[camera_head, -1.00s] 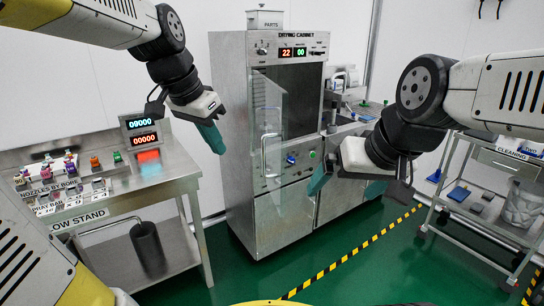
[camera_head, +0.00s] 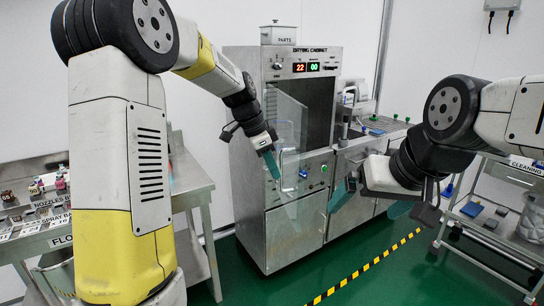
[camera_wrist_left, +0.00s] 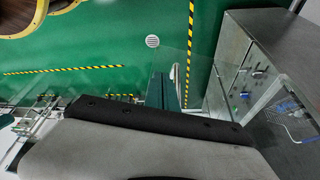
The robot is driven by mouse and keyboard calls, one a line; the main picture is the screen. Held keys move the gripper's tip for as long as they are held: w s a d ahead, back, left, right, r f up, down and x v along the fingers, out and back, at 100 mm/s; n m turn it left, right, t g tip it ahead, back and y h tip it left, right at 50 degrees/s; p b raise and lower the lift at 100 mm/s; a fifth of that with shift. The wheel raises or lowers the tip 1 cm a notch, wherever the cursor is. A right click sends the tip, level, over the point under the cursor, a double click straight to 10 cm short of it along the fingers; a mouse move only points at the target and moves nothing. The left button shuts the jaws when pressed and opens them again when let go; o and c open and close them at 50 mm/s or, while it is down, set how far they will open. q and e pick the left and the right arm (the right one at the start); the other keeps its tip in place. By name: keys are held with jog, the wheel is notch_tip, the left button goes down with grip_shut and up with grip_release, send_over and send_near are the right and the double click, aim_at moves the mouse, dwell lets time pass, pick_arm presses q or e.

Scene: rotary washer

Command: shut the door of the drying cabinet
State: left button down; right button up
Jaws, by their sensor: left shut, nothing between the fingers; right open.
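The drying cabinet (camera_head: 251,170) is a steel unit at the centre of the head view with a lit display reading 22 and 00. Its clear glass door (camera_head: 291,112) stands open, swung out from the left side, with a pale vertical handle (camera_head: 281,160). My left gripper (camera_head: 273,170) is shut and empty, its teal fingers beside the door near the handle; I cannot tell whether they touch. In the left wrist view its fingers (camera_wrist_left: 161,92) point down over the floor, with the cabinet (camera_wrist_left: 235,60) to the right. My right gripper (camera_head: 370,203) is open and empty, right of the cabinet front.
A parts box (camera_head: 277,36) sits on top of the cabinet. A sink counter (camera_head: 365,140) adjoins it on the right. A flow stand table (camera_head: 185,180) is at left and a cleaning cart (camera_head: 490,220) at right. Green floor with striped tape (camera_head: 370,266) lies clear in front.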

pick_arm(q)
jog(key=shift+w+d+f, duration=0.25)
jog(key=shift+d+f, duration=0.1)
jog(key=shift+d, duration=0.4)
jog(key=shift+w+d+f, duration=0.2)
jog(key=shift+d+f, duration=0.15)
jog(key=shift+d, duration=0.4)
jog(key=shift+w+d+f, duration=0.25)
jog(key=shift+d+f, duration=0.1)
jog(key=shift+d, duration=0.4)
